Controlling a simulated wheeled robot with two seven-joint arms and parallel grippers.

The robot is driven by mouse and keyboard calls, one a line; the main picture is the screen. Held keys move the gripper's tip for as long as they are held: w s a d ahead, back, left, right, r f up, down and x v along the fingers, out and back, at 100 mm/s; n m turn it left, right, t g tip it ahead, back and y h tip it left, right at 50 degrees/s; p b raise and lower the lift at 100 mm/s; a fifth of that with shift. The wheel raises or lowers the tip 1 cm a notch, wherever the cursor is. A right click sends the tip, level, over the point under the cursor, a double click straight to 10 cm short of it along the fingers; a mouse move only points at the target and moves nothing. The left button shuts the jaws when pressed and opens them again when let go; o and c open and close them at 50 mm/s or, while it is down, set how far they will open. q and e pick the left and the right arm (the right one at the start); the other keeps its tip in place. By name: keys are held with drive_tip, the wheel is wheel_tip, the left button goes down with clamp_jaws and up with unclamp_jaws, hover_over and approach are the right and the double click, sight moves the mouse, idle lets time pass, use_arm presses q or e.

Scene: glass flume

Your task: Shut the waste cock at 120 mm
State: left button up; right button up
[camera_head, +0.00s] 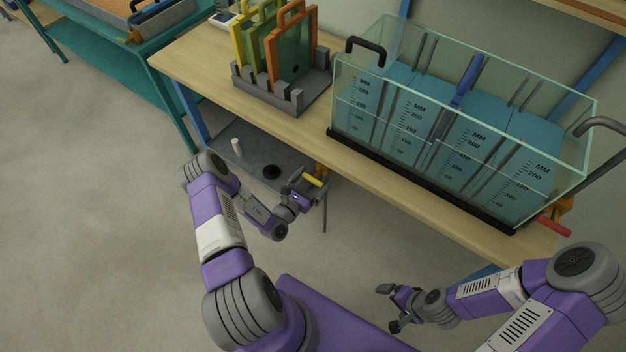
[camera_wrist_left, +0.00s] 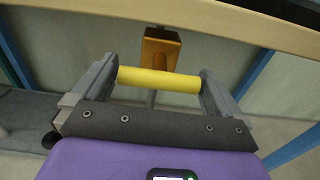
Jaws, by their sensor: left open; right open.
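The glass flume tank (camera_head: 400,160) stands on the bench and holds blue water behind several MM scales; I cannot read its level exactly. A yellow bar handle (camera_wrist_left: 160,80), with an orange block (camera_wrist_left: 160,46) behind it under the bench edge, looks like a cock. The yellow handle also shows in the head view (camera_head: 313,181). My left gripper (camera_wrist_left: 158,88) is open, with one finger at each end of this handle, not closed on it. A red handle (camera_head: 553,226) with an orange body sits at the tank's right end. My right gripper (camera_head: 392,307) is open and empty, low in front of the bench.
The wooden bench top (camera_head: 200,75) carries a grey rack (camera_head: 283,92) with yellow, green and orange framed panels. A grey shelf (camera_head: 250,160) below holds a white cylinder and a black round object. Floor at left is clear.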

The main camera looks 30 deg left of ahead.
use_arm(q)
drive_tip(key=s+p, duration=0.1)
drive_tip(key=s, duration=0.6)
drive_tip(key=shift+s+a, duration=0.15)
drive_tip(key=shift+a, duration=0.1)
